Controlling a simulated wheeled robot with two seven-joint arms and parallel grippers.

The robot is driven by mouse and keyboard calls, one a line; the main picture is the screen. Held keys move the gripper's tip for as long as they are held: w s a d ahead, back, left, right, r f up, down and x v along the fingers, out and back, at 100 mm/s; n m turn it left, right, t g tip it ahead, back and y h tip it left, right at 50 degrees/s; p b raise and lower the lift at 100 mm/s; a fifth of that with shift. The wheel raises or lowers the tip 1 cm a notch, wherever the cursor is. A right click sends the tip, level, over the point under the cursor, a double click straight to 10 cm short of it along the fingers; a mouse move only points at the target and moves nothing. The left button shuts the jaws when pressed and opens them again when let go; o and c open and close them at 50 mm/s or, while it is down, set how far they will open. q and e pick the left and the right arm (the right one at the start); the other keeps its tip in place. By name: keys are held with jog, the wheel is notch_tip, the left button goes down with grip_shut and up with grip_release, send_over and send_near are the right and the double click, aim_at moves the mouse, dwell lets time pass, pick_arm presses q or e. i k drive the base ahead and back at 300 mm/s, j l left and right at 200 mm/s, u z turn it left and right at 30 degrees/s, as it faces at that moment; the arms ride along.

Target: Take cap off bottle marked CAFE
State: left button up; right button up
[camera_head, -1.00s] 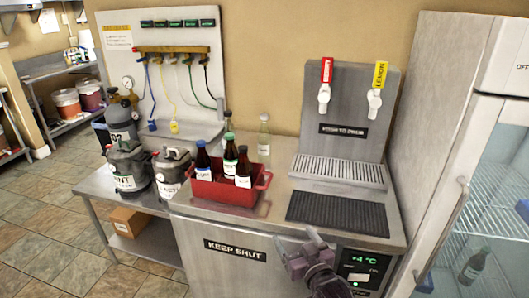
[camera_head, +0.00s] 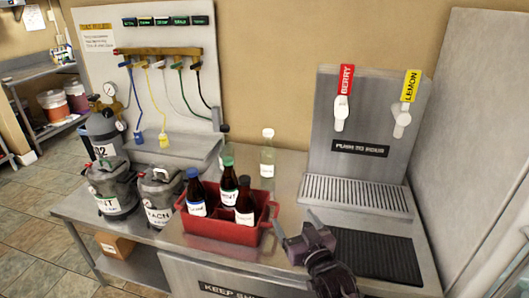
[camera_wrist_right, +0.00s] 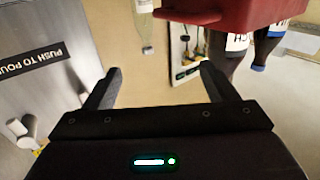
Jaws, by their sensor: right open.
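A red crate (camera_head: 222,231) stands on the steel counter and holds three dark bottles. One bottle has a blue cap (camera_head: 192,173), one a green cap (camera_head: 228,162), and one a dark cap (camera_head: 244,180). Their white labels are too small to read surely, so I cannot tell which says CAFE. My right gripper (camera_head: 293,219) is open and empty, just right of the crate. In the right wrist view, which is upside down, its open fingers (camera_wrist_right: 160,72) hold nothing, and the crate (camera_wrist_right: 225,12) with bottles (camera_wrist_right: 232,55) shows at upper right. My left gripper is not in view.
A clear bottle (camera_head: 267,157) and a dark-capped bottle (camera_head: 221,150) stand behind the crate. A dispenser (camera_head: 360,150) with berry and lemon taps stands at the right, a black mat (camera_head: 375,256) before it. Grey kegs (camera_head: 160,195) stand left of the crate.

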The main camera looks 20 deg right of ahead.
aim_at(268, 152)
jog(key=i+l, duration=0.15)
jog(key=i, duration=0.25)
jog(key=i+l, duration=0.15)
jog(key=i, duration=0.3)
